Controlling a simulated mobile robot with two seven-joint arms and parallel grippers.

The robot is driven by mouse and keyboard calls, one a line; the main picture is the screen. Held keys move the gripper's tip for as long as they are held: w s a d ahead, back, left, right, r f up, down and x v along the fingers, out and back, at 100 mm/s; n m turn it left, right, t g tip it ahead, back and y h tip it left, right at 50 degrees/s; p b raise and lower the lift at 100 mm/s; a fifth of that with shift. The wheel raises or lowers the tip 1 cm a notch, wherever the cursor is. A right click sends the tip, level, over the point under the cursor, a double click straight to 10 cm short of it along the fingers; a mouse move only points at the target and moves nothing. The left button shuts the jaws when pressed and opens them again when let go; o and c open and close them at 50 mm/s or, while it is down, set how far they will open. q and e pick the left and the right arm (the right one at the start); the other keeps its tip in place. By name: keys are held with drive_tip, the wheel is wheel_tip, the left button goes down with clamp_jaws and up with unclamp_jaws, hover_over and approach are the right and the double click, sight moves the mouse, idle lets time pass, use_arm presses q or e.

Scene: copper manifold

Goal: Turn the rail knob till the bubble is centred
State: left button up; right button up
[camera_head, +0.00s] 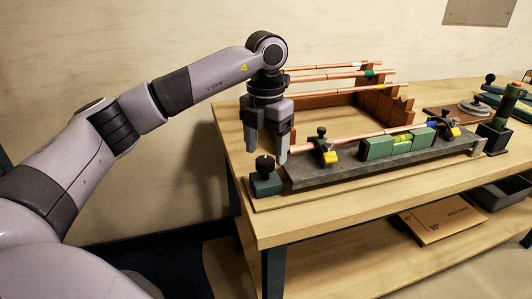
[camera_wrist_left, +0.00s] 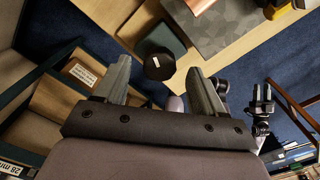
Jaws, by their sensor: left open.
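The black rail knob (camera_head: 264,165) stands on a dark green block at the left end of the grey rail (camera_head: 350,170). My left gripper (camera_head: 266,152) is open above it, fingers pointing down. In the left wrist view the knob (camera_wrist_left: 158,68), with a white mark on top, shows between the open fingertips (camera_wrist_left: 159,63). I cannot tell if either finger touches it. The yellow-green bubble vial (camera_head: 402,139) sits between green blocks on the rail; the bubble's exact place is too small to read. A dark two-pronged shape (camera_wrist_left: 262,103) may be my right gripper; its state is unclear.
Clamps with yellow parts (camera_head: 328,157) hold a copper pipe (camera_head: 355,136) along the rail. A brown rack with several copper pipes (camera_head: 385,108) stands behind. A dark green post (camera_head: 495,130) stands at the right end. The wooden table's (camera_head: 285,225) front strip is clear.

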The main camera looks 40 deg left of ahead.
sight(266, 159)
use_arm(q)
wheel_tip(266, 159, up, 5)
drive_tip(key=shift+r, duration=0.1)
idle(0.7)
